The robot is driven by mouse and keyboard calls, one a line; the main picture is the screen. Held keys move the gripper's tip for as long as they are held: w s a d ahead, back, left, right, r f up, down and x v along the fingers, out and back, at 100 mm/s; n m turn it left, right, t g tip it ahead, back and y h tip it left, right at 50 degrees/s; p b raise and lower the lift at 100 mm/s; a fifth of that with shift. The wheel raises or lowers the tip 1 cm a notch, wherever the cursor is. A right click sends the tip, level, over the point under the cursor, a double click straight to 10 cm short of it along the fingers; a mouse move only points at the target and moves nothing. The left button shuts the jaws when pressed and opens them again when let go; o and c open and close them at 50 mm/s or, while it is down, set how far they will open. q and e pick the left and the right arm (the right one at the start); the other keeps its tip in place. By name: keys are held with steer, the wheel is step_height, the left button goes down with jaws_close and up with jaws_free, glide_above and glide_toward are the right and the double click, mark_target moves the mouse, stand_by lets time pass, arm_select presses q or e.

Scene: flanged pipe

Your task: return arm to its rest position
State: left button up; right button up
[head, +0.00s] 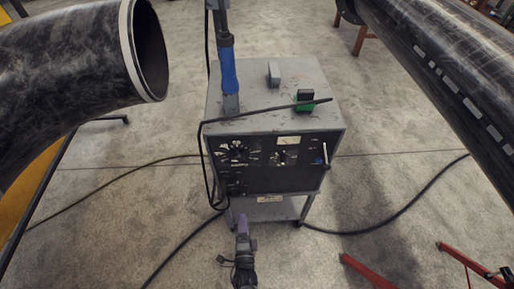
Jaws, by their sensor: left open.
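My right gripper is not in view. A large black pipe elbow (80,75) with a pale ring at its open end fills the upper left. A black pipe (440,65) runs down the right side.
The wheeled grey cabinet (265,110) stands in the centre, with a blue upright part (228,72) on or above its top. Dark cables (395,218) cross the concrete floor. Red metal legs (368,272) stand at lower right. Bare floor lies on both sides of the cabinet.

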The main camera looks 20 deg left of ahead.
arm_select(q)
steer(key=s+a+f+g+p, duration=0.1)
steer(key=s+a+f+p, duration=0.15)
steer(key=s, duration=0.35)
steer(key=s+a+r+n+g+p, duration=0.3)
steer(key=s+a+r+n+p, duration=0.15)
steer(key=a+r, duration=0.2)
step_height(320, 180, up, 18)
steer(key=s+n+g+h+p, duration=0.2)
steer(key=n+g+h+p, duration=0.2)
steer(key=n+g+h, duration=0.15)
steer(key=s+d+r+n+g+p, duration=0.1)
steer(key=s+d+r+n+g, duration=0.1)
steer(key=s+r+g, duration=0.35)
step_height(320, 180, up, 37)
steer(key=s+t+p, duration=0.1)
steer(key=s+p, duration=0.1)
steer(key=p, duration=3.4)
steer(key=shift+s+a+t+p, duration=0.25)
steer(key=shift+t+p, duration=0.05)
steer(key=shift+p, duration=0.1)
steer(key=shift+f+h, duration=0.1)
steer(key=shift+h, duration=0.15)
